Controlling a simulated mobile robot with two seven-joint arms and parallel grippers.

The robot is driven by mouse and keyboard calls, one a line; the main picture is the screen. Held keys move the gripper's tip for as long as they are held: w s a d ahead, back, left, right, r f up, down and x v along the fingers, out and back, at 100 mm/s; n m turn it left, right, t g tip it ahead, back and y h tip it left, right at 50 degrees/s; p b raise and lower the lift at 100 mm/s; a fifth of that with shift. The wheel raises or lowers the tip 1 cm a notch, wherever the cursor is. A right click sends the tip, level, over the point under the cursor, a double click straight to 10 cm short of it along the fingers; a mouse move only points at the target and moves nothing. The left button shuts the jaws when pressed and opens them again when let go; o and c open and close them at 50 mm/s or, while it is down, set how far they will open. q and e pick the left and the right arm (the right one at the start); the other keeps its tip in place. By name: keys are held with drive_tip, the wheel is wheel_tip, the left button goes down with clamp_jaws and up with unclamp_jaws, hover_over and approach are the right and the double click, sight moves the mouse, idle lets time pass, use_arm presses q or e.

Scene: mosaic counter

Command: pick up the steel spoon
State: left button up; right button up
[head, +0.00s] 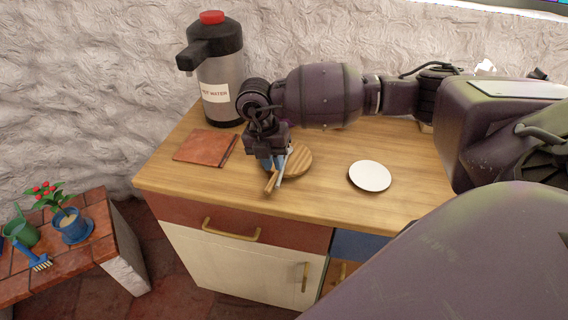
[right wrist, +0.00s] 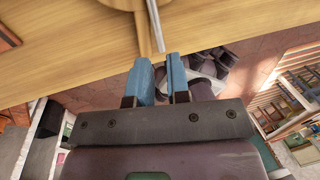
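The steel spoon (right wrist: 155,25) shows as a thin silver handle in the right wrist view, and its far end is out of that picture. In the head view its handle (head: 282,173) sticks out beside the wooden paddle board's handle, with the rest hidden behind my gripper. The round wooden paddle board (head: 301,159) lies on the counter under the spoon. My right gripper (head: 272,163) points down over the board's left side. In the right wrist view its blue fingers (right wrist: 161,58) are apart with a narrow, empty-looking gap, and the spoon's handle end shows just ahead of the fingertips. My left gripper is out of view.
A hot water dispenser (head: 216,75) stands at the back left of the wooden counter (head: 330,195). A reddish-brown square tile or book (head: 203,146) lies left of the gripper. A white plate (head: 370,176) lies to the right. A low side table (head: 97,222) holds a potted plant (head: 69,222).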

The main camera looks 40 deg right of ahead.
sight(279, 179)
drive_tip(key=shift+s+d+f, duration=0.15)
drive_tip(key=shift+d+f, duration=0.05)
drive_tip(key=shift+f, duration=1.05)
drive_tip(key=shift+s+d+f, duration=0.1)
drive_tip(key=shift+d+f, duration=0.05)
drive_tip(key=shift+f, duration=1.05)
clamp_jaws()
